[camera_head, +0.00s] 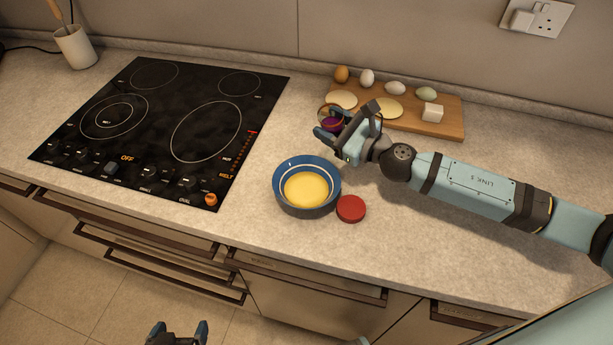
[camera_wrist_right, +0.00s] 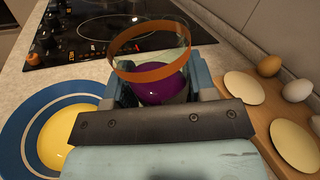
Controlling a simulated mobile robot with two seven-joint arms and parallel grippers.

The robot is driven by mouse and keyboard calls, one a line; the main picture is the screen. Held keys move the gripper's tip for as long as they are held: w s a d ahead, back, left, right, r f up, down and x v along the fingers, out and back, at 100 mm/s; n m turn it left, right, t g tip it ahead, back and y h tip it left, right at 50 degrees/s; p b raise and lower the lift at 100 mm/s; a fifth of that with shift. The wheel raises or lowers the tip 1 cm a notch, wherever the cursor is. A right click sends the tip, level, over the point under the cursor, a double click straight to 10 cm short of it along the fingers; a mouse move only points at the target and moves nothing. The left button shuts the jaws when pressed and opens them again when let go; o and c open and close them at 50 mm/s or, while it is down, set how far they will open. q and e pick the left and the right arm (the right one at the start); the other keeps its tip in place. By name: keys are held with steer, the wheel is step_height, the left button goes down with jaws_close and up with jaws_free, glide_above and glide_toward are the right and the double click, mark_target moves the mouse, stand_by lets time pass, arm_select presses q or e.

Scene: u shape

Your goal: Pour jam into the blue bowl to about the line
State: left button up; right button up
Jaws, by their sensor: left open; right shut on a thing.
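The blue bowl (camera_head: 279,195) stands on the counter in front of the chopping board, with a pale line around its inner wall and smooth yellow contents below that line. It also shows at the left of the right wrist view (camera_wrist_right: 24,108). My right gripper (camera_head: 333,133) is shut on a clear jar (camera_wrist_right: 150,72) with an orange-brown rim and purple jam (camera_wrist_right: 165,86) inside. It holds the jar behind and right of the bowl; the jar's exact tilt is hard to tell. My left gripper (camera_head: 178,329) is open and empty, low in front of the counter.
A red lid (camera_head: 350,209) lies right beside the bowl. A wooden board (camera_head: 447,123) behind holds eggs, pale discs and a white block. A black hob (camera_head: 160,125) lies to the left. The counter at front right is clear beneath my right arm.

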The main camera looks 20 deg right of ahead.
mark_target(332, 126)
steer(key=shift+s+a+r+n, duration=0.1)
steer(key=shift+r+n, duration=0.15)
steer(key=shift+n, duration=0.05)
steer(key=shift+s+f+b, duration=0.1)
steer(key=shift+f+b, duration=0.05)
steer(key=shift+b, duration=0.15)
steer(key=shift+s+a+n, duration=0.15)
steer(key=shift+a+n, duration=0.15)
steer(key=shift+n, duration=0.4)
steer(key=shift+s+a+n+y+b, duration=0.2)
steer(key=shift+a+n+b, duration=0.1)
steer(key=shift+n, duration=0.2)
steer(key=shift+s+a+n+y+b, duration=0.15)
steer(key=shift+s+n+b, duration=0.1)
steer(key=shift+n, duration=0.25)
steer(key=shift+r+n, duration=0.3)
arm_select(q)
steer(key=shift+w+d+f, duration=0.15)
steer(key=shift+d+f, duration=0.05)
steer(key=shift+f, duration=0.1)
steer(key=shift+a+f, duration=0.1)
steer(key=shift+a, duration=0.05)
arm_select(e)
steer(key=shift+r+n, duration=0.15)
steer(key=shift+n, duration=0.15)
steer(key=shift+r+n, duration=0.2)
steer(key=shift+n, duration=0.1)
arm_select(q)
steer(key=shift+f, duration=0.1)
